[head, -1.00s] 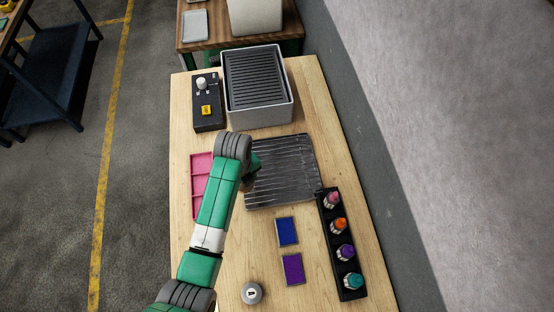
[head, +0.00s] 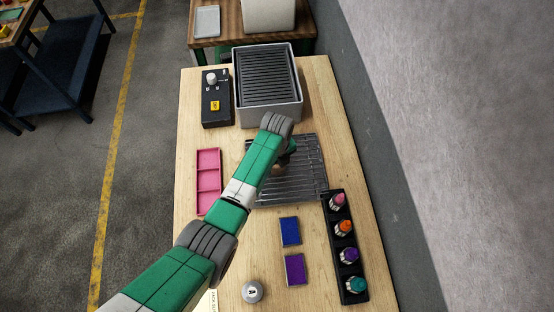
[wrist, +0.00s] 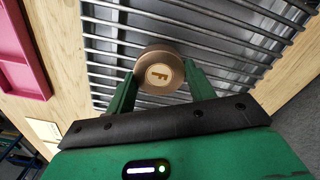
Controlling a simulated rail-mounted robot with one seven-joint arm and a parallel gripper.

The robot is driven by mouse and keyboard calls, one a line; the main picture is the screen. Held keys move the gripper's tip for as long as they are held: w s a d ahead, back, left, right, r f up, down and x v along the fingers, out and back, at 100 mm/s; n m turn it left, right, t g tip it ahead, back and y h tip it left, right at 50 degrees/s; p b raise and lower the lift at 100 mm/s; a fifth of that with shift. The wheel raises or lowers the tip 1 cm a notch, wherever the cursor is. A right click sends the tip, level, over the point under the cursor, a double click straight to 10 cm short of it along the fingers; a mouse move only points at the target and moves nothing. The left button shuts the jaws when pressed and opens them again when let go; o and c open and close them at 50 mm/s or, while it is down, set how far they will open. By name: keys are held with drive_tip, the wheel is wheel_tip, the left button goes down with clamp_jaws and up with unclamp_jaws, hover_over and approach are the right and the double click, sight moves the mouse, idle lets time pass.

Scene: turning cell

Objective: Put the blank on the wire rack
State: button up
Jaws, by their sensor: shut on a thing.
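The blank is mostly hidden there.
A grey bin with a slatted top (head: 268,80) stands behind the rack, a black control box (head: 215,105) left of it. A pink tray (head: 208,180) lies left. Blue (head: 290,232) and purple (head: 294,268) pads, a black holder (head: 350,270) and a round weight-like piece (head: 252,292) are nearer.

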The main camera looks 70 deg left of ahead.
sight(277, 165)
drive_tip(key=shift+f, duration=0.15)
drive_tip(key=o, duration=1.2)
drive_tip(key=shift+c, duration=0.2)
wheel_tip(277, 165, up, 12)
drive_tip(key=p, duration=0.1)
drive_tip(key=shift+r, duration=0.2)
